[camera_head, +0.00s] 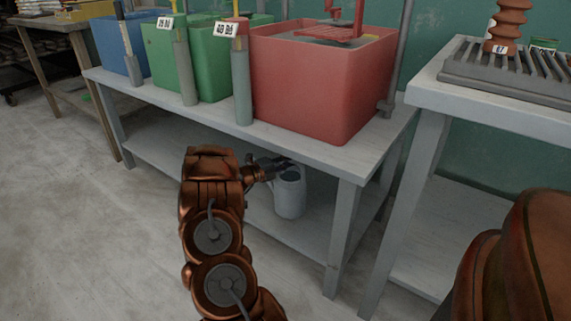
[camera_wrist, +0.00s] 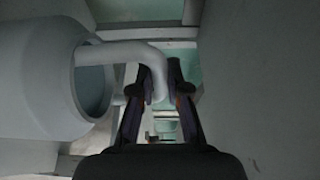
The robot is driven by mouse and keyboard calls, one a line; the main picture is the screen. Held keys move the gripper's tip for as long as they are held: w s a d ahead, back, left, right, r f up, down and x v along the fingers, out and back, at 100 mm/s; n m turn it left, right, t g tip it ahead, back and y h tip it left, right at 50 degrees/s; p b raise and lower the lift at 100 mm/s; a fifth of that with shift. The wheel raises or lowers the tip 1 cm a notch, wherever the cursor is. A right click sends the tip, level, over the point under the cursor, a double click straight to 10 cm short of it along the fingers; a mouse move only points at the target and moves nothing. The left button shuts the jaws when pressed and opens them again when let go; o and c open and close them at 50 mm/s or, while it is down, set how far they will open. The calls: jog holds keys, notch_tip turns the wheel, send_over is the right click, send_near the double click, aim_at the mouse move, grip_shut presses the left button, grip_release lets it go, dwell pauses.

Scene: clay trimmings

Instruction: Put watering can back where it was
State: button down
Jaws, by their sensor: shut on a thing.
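The pale grey watering can (camera_head: 290,194) is at the lower shelf (camera_head: 318,229) of the grey bench, under the red bin, in the head view. It looks upright there; whether its base touches the shelf I cannot tell. My gripper (camera_head: 279,163) reaches in under the bench top to the can's upper part. In the wrist view the can's body (camera_wrist: 35,85) fills the left side with its open mouth facing right. My gripper (camera_wrist: 161,98) is shut on the can's curved handle (camera_wrist: 128,53), which passes between the fingers.
The bench top (camera_head: 290,143) is close above my arm, and a bench leg (camera_head: 343,240) stands right of the can. A red bin (camera_head: 318,85) and green bins (camera_head: 205,60) stand on top. A second bench (camera_head: 480,110) is at right. Floor at left is clear.

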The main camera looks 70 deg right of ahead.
aim_at(290, 175)
jog(key=shift+s+d, duration=0.2)
jog(key=shift+d, duration=0.1)
jog(key=shift+f+b, duration=1.05)
jog(key=shift+f, duration=0.65)
jog(key=c, duration=1.2)
grip_release()
jog(key=shift+f, duration=0.15)
jog(key=shift+o, duration=0.2)
jog(key=shift+w+a+r, duration=0.15)
jog(key=shift+a+r, duration=0.05)
jog(key=shift+a, duration=0.05)
jog(key=p+v, duration=0.4)
jog(key=v, duration=0.7)
jog(key=shift+a, duration=0.2)
